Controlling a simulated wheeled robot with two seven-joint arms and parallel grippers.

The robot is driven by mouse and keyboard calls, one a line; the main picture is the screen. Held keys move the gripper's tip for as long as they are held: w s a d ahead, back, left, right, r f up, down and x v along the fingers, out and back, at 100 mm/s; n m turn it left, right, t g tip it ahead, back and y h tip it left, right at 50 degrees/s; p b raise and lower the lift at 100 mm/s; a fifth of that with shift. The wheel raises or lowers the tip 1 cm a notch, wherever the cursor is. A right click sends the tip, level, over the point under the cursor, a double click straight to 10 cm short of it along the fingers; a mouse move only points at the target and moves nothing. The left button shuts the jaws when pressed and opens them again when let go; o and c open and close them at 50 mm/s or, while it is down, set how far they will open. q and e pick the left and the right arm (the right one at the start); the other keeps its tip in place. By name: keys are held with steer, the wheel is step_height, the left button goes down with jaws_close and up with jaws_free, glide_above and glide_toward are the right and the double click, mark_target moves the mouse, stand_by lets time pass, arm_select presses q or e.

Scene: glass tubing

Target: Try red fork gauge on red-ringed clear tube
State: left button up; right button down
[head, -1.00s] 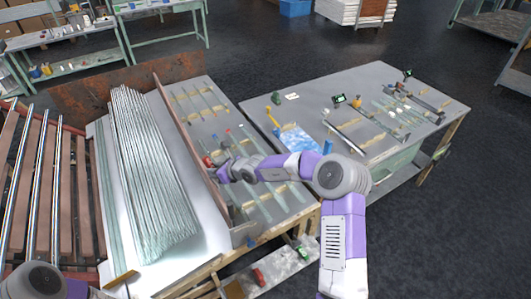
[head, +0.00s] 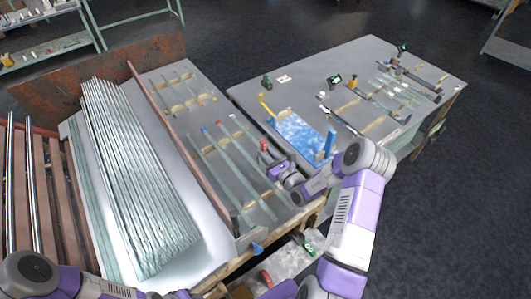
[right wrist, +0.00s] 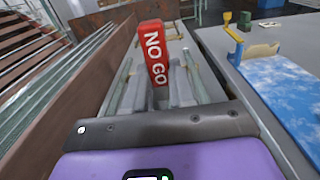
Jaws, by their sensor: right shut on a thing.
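The red fork gauge (right wrist: 154,55), marked NO GO, stands up between the fingers of my right gripper (right wrist: 161,92) in the right wrist view. Its fork ends are not clear there.
A long rusty plate (head: 165,125) separates the tubes from a glass tube bundle (head: 130,170). The right table holds a blue-and-white board (head: 300,133) with a yellow post (head: 267,105) and a blue post (head: 329,144). A lower shelf (head: 290,262) lies beneath.

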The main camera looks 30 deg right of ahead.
steer(key=shift+r, duration=0.1)
steer(key=shift+f+b, duration=2.1)
steer(key=shift+f, duration=1.1)
steer(key=shift+f+b, duration=0.45)
steer(key=shift+f, duration=0.4)
steer(key=shift+r, duration=0.1)
stand_by(0.8)
step_height(320, 180, up, 7)
steer(key=p, duration=0.6)
stand_by(0.9)
